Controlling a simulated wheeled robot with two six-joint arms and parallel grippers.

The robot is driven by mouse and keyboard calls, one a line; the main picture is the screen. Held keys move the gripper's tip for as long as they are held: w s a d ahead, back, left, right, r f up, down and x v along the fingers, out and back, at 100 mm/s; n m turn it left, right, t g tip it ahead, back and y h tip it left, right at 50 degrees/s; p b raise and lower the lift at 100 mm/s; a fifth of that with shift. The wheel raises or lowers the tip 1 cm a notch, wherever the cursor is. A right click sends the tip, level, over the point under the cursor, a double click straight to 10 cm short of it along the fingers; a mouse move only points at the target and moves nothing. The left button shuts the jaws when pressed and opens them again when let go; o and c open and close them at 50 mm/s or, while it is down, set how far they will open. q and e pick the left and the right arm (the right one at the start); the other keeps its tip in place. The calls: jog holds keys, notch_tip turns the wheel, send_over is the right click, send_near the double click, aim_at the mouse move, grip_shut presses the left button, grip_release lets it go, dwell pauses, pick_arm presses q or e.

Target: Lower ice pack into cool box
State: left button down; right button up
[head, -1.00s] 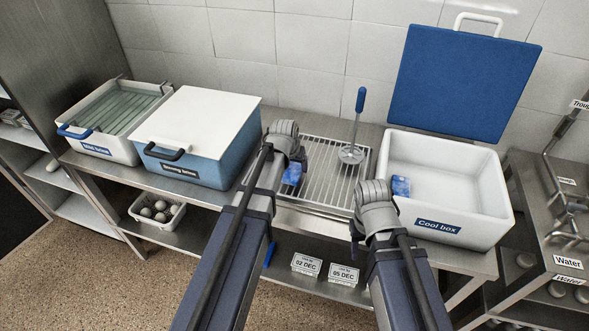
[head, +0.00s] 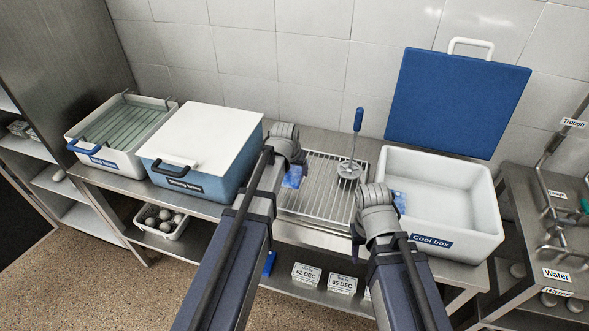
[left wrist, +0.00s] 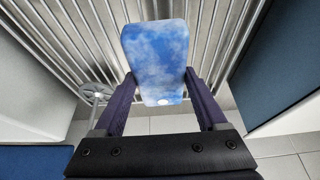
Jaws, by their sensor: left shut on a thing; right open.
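A blue, cloudy-patterned ice pack (left wrist: 155,55) is held between the two fingers of my left gripper (left wrist: 160,82) in the left wrist view. In the head view this pack (head: 293,177) shows just beyond my left wrist, over the wire rack (head: 325,190). The left fingers are mostly hidden there. The white cool box (head: 470,235) stands open to the right, its blue lid (head: 457,100) raised behind it. A second blue pack (head: 400,201) shows at the cool box's left side, partly behind my right wrist. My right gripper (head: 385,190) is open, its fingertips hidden.
A closed blue-and-white box (head: 222,160) stands left of the rack, with an open white basin (head: 110,165) beyond it. A blue-handled tool (head: 358,125) stands upright on the rack. A sink with taps (head: 560,235) is at the far right.

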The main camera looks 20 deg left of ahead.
aim_at(295, 170)
pick_arm(q)
notch_tip(295, 170, up, 4)
jog(key=p, duration=0.3)
jog(key=shift+r, duration=0.15)
notch_tip(295, 170, down, 3)
jog(key=b, duration=0.3)
jog(key=shift+r, duration=0.2)
pick_arm(e)
jog(key=shift+r, duration=0.85)
